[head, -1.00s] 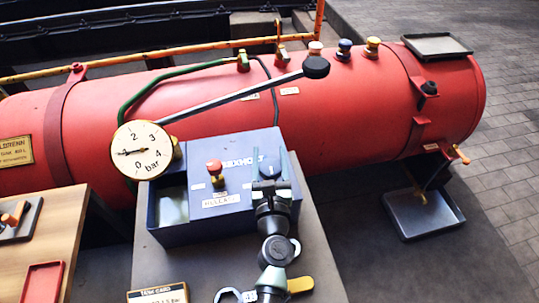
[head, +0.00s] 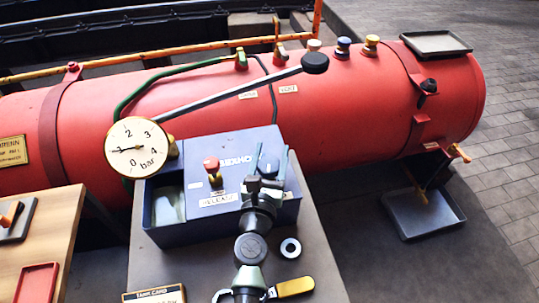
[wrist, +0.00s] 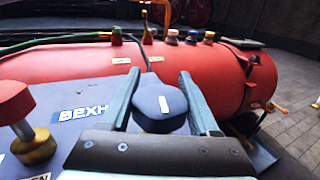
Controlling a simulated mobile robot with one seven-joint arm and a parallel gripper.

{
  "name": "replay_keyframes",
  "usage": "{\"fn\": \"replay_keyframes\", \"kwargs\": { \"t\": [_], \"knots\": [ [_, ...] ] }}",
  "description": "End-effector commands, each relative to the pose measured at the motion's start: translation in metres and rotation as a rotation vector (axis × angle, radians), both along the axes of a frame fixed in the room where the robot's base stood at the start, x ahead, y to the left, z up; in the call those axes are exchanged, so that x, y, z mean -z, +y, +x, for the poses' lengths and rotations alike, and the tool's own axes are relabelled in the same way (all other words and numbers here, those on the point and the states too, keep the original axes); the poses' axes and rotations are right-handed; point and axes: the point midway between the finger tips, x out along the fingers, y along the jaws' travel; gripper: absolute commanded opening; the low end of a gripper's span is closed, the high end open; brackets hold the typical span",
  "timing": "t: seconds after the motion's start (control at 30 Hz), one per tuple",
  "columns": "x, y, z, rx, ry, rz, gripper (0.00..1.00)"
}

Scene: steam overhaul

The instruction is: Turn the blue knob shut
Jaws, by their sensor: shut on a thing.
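The blue knob (wrist: 165,103) is dark blue with a white mark on top. It sits on top of the blue box (head: 165,238) near its right end. My gripper (wrist: 163,74) has one finger on each side of the knob and is shut on it. In the head view, my gripper (head: 272,156) and its wrist hide much of the knob.
A red knob (head: 212,165) on a brass stem stands left on the same box. A round gauge (head: 138,148) stands at the box's left. A black-ended lever (head: 315,62) crosses the red tank (head: 390,110). A steel ring (head: 290,248) lies on the bench right of my arm.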

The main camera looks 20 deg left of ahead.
Motion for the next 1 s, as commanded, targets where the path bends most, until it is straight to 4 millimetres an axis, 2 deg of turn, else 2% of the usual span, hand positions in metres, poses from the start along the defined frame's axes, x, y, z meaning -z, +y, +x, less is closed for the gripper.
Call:
{"fn": "replay_keyframes", "kwargs": {
  "t": [0.23, 0.7, 1.0],
  "knots": [
    [0.002, -0.002, 0.000, 0.151, -0.002, 0.001, 0.06],
    [0.004, -0.014, -0.001, 0.571, -0.002, 0.004, 0.06],
    [0.003, -0.020, -0.004, 0.746, -0.002, 0.003, 0.06]
  ]
}}
